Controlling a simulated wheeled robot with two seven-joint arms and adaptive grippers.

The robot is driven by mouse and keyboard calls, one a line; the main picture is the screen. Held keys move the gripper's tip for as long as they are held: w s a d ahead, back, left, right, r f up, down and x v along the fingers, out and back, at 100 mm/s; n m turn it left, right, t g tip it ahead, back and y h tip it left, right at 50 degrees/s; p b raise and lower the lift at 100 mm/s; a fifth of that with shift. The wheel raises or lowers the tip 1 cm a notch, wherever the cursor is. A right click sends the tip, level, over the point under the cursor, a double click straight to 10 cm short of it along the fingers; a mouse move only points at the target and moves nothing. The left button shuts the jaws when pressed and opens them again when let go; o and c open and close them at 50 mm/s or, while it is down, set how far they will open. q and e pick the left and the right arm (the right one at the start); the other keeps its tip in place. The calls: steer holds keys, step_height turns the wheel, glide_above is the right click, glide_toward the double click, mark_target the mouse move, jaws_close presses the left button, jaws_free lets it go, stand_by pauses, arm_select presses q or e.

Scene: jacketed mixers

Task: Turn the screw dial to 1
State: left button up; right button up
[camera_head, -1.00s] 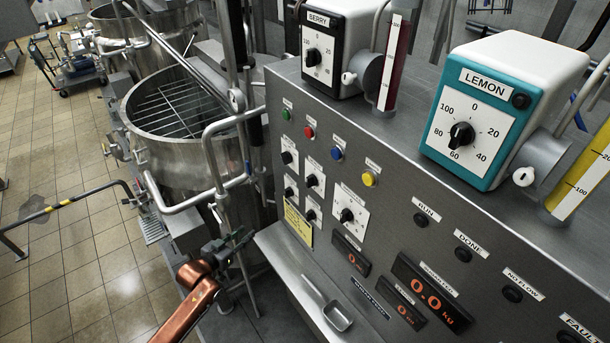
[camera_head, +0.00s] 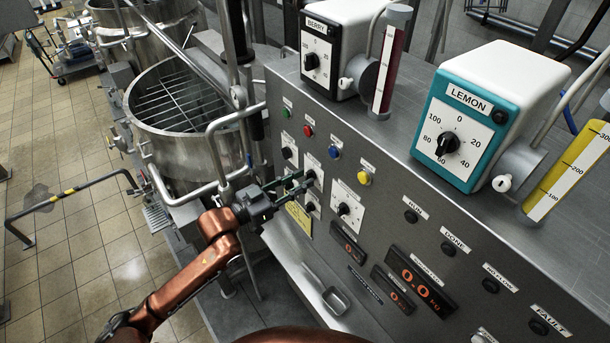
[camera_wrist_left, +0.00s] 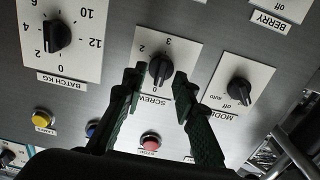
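In the head view, the screw dial (camera_head: 311,174) is partly hidden by my left gripper (camera_head: 300,182). In the left wrist view, my left gripper (camera_wrist_left: 158,85) is open, with one dark green finger on each side of the knob and gaps visible. Contact cannot be told. My right gripper is out of view.
The mode dial (camera_wrist_left: 239,90) and batch kg dial (camera_wrist_left: 57,37) flank the screw dial. Red (camera_head: 308,131), blue (camera_head: 334,152) and yellow (camera_head: 364,178) buttons sit above on the panel. A railed mixing vessel (camera_head: 165,140) stands left. A scoop (camera_head: 335,300) lies below.

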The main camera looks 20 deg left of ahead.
arm_select(q)
steer(key=shift+x, duration=0.8)
steer(key=shift+c, duration=0.4)
jaws_close()
